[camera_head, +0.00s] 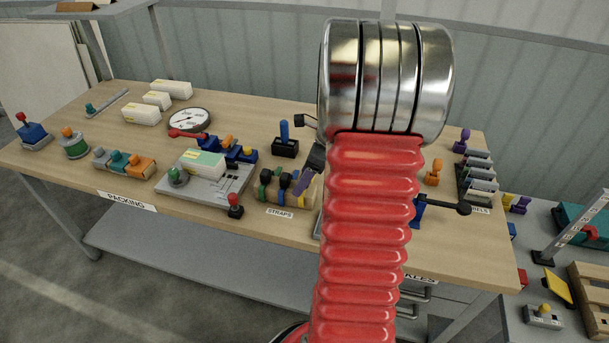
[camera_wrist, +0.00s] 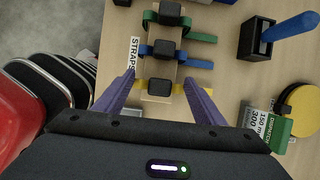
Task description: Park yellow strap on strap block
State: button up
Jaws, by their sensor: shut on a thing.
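The yellow strap with its black buckle (camera_wrist: 160,92) sits between my purple gripper fingers (camera_wrist: 160,79) at the lower end of the row in the wrist view. My gripper is shut on it, one finger on each side, with a yellow end showing by the right finger. The wooden strap block (camera_wrist: 156,67) lies directly beneath; whether the strap touches it or hovers just above, I cannot tell. The blue strap (camera_wrist: 197,62) and green strap (camera_wrist: 201,38) lie across the block beyond. In the head view the block (camera_head: 300,198) is partly hidden by my arm.
A black holder with a blue handle (camera_head: 285,138) stands behind the block. A red-knobbed black piece (camera_head: 235,206) and a grey fixture plate (camera_head: 209,190) are to the left.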

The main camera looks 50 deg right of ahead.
jog(key=shift+f, duration=0.7)
jog(key=o, duration=1.1)
jog(key=shift+o, duration=0.2)
jog(key=v, duration=1.3)
jog(key=shift+r, duration=0.3)
jog(key=shift+s, duration=0.15)
